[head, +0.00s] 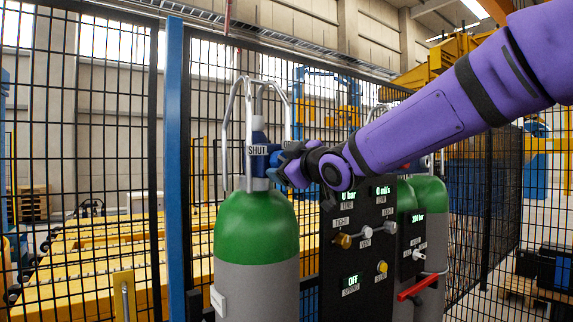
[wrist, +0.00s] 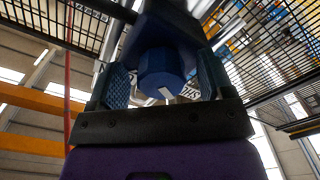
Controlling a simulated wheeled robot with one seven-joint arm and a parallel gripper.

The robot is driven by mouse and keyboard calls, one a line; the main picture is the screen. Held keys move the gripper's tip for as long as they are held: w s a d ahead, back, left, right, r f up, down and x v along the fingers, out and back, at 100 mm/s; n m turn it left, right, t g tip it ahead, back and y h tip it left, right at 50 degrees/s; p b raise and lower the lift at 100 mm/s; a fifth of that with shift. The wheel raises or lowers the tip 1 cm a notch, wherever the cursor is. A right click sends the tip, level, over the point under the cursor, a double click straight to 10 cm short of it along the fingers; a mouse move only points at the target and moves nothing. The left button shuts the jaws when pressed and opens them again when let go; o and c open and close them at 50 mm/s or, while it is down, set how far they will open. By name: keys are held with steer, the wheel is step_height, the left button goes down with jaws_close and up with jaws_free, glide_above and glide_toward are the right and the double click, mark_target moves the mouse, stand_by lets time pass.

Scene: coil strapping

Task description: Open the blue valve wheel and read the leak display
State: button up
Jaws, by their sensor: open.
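The blue valve wheel (wrist: 166,72) shows in the wrist view as a faceted blue knob with a white mark on its face. It sits between the two fingers of my open gripper (wrist: 163,82); I cannot tell whether they touch it. In the head view my gripper (head: 281,160) is at the valve on top of the green-and-grey cylinder (head: 256,229), hiding most of the wheel. A "SHUT" label (head: 258,150) shows just left of the gripper. The leak display (head: 384,190) on the black panel appears to read 0 ml/s in green.
The black panel (head: 336,262) also carries a 0 bar display, an OFF display and several knobs. A metal guard (head: 229,130) rises around the valve. More green cylinders (head: 430,194) stand behind the panel at right. Black mesh fencing (head: 83,150) runs behind.

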steer(key=c, duration=0.9)
steer(key=shift+m, duration=0.3)
steer(key=m, duration=0.4)
steer(key=shift+s+f, duration=0.1)
steer(key=m, duration=0.5)
steer(key=shift+a, duration=0.2)
steer(key=m, duration=0.5)
steer(key=shift+s+a, duration=0.1)
steer(key=shift+s, duration=0.05)
steer(key=m, duration=0.5)
steer(key=shift+a, duration=0.1)
